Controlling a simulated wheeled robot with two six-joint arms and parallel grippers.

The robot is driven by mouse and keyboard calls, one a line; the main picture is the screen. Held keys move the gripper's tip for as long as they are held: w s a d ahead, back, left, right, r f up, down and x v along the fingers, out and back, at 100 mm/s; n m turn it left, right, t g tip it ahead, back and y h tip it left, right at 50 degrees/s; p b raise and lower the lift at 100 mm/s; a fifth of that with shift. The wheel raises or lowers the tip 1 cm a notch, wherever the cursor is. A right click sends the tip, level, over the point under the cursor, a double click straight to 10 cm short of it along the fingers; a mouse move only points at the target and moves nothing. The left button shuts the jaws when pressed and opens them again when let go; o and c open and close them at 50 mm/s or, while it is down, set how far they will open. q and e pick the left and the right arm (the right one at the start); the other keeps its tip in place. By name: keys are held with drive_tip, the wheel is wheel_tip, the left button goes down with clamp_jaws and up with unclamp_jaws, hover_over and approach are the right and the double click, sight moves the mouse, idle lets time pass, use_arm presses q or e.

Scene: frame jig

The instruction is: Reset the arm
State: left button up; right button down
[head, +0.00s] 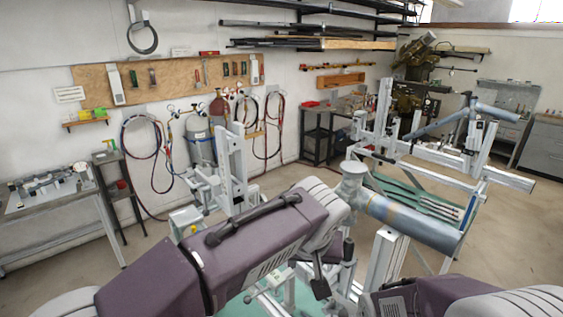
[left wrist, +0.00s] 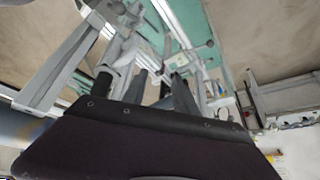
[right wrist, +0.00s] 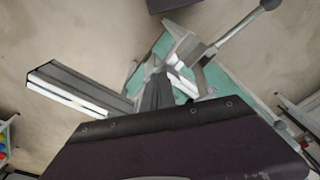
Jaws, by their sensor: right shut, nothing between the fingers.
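My left arm crosses the head view from the left, and my left gripper (head: 321,286) points down at the lower middle. In the left wrist view its two dark fingers (left wrist: 160,82) stand apart with nothing seen between them. The frame jig, with aluminium rails (head: 436,166) and grey-blue tubes (head: 412,221), stands ahead and to the right. My right gripper (right wrist: 157,92) shows in the right wrist view, shut and empty, above jig parts and the floor. In the head view only purple links of my right arm show at the lower right; its gripper is hidden there.
A grey bench (head: 55,212) with small parts stands at the left. Gas cylinders (head: 200,143) and hoses line the back wall under a tool board (head: 165,78). A dark machine (head: 412,75) stands at the back right. Aluminium posts (head: 234,165) rise close behind my left arm.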

use_arm(q)
drive_tip(key=a+f+n+g+y, duration=0.1)
drive_tip(key=a+f+n, duration=0.1)
drive_tip(key=a+f, duration=0.35)
drive_tip(key=a+f+n+g+b, duration=0.1)
drive_tip(key=a+f, duration=0.2)
drive_tip(key=a, duration=0.6)
drive_tip(key=a+f+n+g+y, duration=0.1)
drive_tip(key=a+f+n, duration=0.1)
drive_tip(key=a+f, duration=0.35)
drive_tip(key=s+a+f+m, duration=0.1)
drive_tip(key=s+a+f, duration=0.1)
drive_tip(key=s+f, duration=0.3)
drive_tip(key=s+a+f+m+g+h, duration=0.1)
drive_tip(key=s+a+f, duration=0.2)
drive_tip(key=s+f, duration=0.2)
drive_tip(key=shift+s+a+m+h, duration=0.3)
drive_tip(key=shift+m, duration=0.1)
drive_tip(key=shift+s, duration=0.15)
